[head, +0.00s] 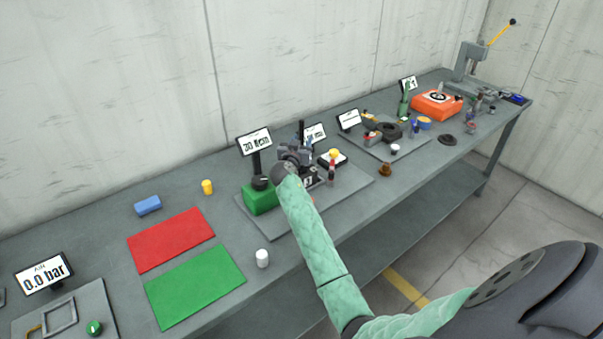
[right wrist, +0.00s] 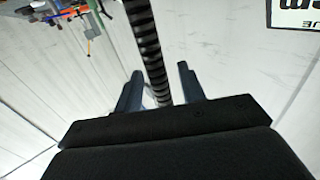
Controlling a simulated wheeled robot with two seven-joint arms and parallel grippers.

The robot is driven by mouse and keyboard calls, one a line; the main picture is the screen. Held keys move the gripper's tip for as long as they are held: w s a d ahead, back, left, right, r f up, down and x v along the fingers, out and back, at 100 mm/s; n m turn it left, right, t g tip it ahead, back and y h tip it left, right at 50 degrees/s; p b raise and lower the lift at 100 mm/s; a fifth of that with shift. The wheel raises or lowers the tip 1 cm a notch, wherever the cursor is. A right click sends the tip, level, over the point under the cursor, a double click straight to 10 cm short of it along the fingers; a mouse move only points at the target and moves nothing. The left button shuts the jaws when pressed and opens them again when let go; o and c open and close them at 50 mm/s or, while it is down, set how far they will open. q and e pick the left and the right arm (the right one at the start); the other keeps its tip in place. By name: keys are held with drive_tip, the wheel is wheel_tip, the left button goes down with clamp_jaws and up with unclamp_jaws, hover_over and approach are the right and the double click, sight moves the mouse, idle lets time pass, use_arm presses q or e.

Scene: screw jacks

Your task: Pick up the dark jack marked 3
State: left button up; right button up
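A dark block with a white mark that looks like a 3 (head: 308,180) sits on a grey plate (head: 345,192), partly hidden behind my right wrist. My right gripper (head: 296,153) is over that plate, just above the block. In the right wrist view, a dark threaded screw (right wrist: 147,45) runs between the two spread fingers of the right gripper (right wrist: 160,90). Whether the screw belongs to the marked block is hard to tell. My left gripper is not in view.
A green block (head: 260,200) with a dark knob stands left of my gripper, below a display (head: 254,141). A white cylinder (head: 262,258) stands near the front edge. Red (head: 171,240) and green (head: 195,286) mats lie left, both bare. A yellow-topped item (head: 334,156) is close right.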

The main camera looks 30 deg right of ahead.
drive_tip(key=shift+c, duration=0.4)
clamp_jaws()
idle(1.0)
drive_tip(key=shift+w+r, duration=0.15)
drive_tip(key=shift+r, duration=0.05)
